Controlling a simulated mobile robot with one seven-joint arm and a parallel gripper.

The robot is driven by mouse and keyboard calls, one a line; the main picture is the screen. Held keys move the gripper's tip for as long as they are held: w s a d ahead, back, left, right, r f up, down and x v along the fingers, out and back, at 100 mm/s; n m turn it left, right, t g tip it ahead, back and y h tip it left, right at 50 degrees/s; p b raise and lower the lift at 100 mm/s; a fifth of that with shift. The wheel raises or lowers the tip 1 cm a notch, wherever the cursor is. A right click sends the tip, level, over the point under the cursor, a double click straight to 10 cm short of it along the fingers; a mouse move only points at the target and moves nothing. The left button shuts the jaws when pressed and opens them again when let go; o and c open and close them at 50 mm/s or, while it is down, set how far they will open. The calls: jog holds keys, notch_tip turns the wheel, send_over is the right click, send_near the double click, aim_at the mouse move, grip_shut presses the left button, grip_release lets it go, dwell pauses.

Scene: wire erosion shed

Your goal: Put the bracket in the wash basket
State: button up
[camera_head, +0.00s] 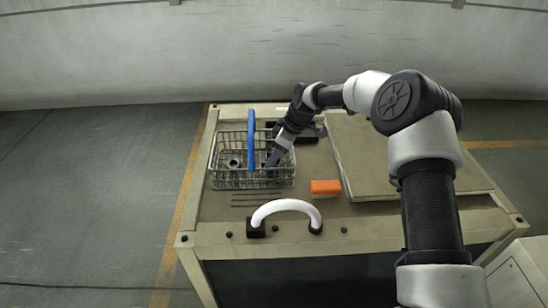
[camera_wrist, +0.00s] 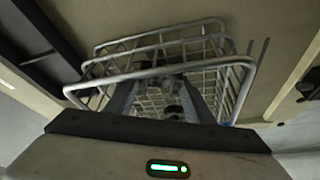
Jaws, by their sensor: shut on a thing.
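The wash basket (camera_head: 222,183) is an open wire basket with a blue handle (camera_head: 251,140), at the left of the bench top. My gripper (camera_head: 270,163) reaches down into the basket's right part from above. In the wrist view the basket's wire rim (camera_wrist: 160,75) lies around my two fingers. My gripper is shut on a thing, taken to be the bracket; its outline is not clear. Small dark parts (camera_wrist: 172,112) show between and beyond the fingers, and I cannot tell which belong to the bracket. Another dark round part (camera_head: 233,163) sits in the basket's left half.
An orange block (camera_head: 325,187) lies right of the basket. Thin dark rods (camera_head: 256,200) lie in front of it. A white arched handle (camera_head: 286,207) stands at the bench's front edge. A raised beige panel (camera_head: 385,165) covers the right side. Dark pieces (camera_head: 309,137) lie behind my gripper.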

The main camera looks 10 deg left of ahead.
jog(key=shift+f, duration=0.1)
jog(key=o, duration=1.4)
jog(key=shift+o, duration=0.2)
